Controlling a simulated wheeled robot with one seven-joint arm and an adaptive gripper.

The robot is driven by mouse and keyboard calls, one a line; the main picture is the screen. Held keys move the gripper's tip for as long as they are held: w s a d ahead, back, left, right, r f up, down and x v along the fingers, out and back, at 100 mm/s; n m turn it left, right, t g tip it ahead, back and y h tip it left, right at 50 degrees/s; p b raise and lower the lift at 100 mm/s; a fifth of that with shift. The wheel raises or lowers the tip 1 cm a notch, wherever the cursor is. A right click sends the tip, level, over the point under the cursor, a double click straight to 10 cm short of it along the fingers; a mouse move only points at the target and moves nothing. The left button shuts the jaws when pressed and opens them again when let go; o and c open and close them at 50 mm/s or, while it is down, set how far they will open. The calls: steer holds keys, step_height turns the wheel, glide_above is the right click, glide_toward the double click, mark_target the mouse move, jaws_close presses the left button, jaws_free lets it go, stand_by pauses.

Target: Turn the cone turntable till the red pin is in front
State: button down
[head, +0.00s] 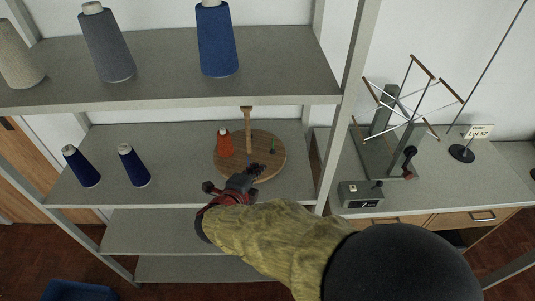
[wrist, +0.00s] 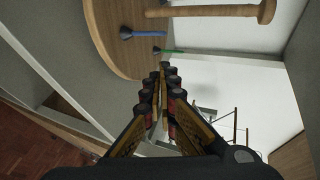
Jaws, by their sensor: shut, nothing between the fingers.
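The cone turntable is a round wooden disc (head: 270,160) on the middle shelf, with an upright wooden post (head: 247,130). A small orange-red cone (head: 224,145) stands on its left part and a green pin (head: 273,146) on its right part. In the wrist view the disc (wrist: 112,45) fills the upper left, with the post (wrist: 215,12), a blue pin (wrist: 140,33) and the green pin (wrist: 168,51). I cannot make out a red pin. My gripper (head: 257,170) is shut and empty, over the disc's front part; its fingertips (wrist: 165,72) show by the rim. Contact is unclear.
Two dark blue cones (head: 133,167) stand left on the same shelf. Larger cones, including a blue one (head: 217,40), stand on the shelf above. A shelf upright (head: 345,105) rises right of the turntable. A side counter holds a yarn winder (head: 390,135) and a counter box (head: 361,194).

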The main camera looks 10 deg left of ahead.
steer(key=b, duration=0.3)
glide_toward(272, 150)
steer(key=x, duration=0.5)
steer(key=shift+d+f, duration=0.1)
steer(key=shift+b+x, duration=0.4)
steer(key=shift+x, duration=0.55)
